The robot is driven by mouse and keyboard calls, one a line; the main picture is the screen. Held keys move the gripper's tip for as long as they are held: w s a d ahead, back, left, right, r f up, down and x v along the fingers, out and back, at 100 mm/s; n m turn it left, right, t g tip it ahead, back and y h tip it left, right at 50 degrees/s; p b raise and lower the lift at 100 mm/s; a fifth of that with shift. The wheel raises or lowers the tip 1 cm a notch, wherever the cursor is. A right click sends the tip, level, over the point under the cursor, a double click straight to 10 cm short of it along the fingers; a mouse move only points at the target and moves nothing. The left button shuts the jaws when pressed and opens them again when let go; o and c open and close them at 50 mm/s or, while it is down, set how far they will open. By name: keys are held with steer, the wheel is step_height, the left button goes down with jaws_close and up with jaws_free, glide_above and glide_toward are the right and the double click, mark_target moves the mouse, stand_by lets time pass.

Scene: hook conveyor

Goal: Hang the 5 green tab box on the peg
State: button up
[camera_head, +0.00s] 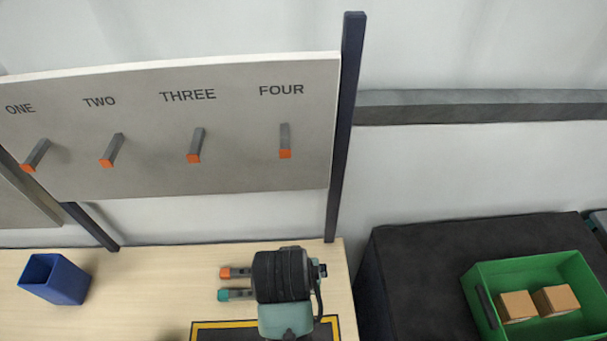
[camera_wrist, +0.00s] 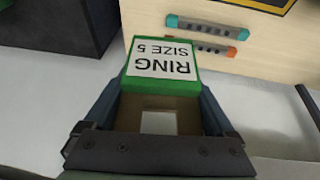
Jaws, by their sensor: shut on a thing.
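My gripper (camera_wrist: 160,100) is shut on a box (camera_wrist: 162,72) with a green top and a white label reading RING SIZE 5, upside down in the wrist view. A brown part with a pale square on it shows between the fingers. In the head view, my arm's end is low at the bottom centre, and the held box cannot be made out there. A grey board (camera_head: 240,130) carries pegs with orange tips under the words ONE (camera_head: 35,156), TWO (camera_head: 111,150), THREE (camera_head: 196,146) and FOUR (camera_head: 285,142). All these pegs look empty. No peg shows in the wrist view.
A wooden table (camera_head: 150,285) holds a blue bin (camera_head: 55,279) at left and a black-and-yellow mat (camera_head: 208,329). At right, a green crate (camera_head: 540,262) with two brown boxes stands on a black surface (camera_head: 420,260). A dark post (camera_head: 345,130) edges the board.

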steer(key=w+r+h+p, duration=0.15)
steer(key=r+p, duration=0.25)
steer(key=r, duration=0.5)
steer(key=w+r+p, duration=0.3)
steer(key=r+p, duration=0.1)
steer(key=r, duration=0.4)
steer(key=shift+w+d+f, duration=0.1)
steer(key=shift+w+f, duration=0.05)
steer(key=shift+w, duration=4.4)
steer(key=shift+w+f+b, duration=0.35)
steer(key=shift+w, duration=0.3)
steer(key=o, duration=1.1)
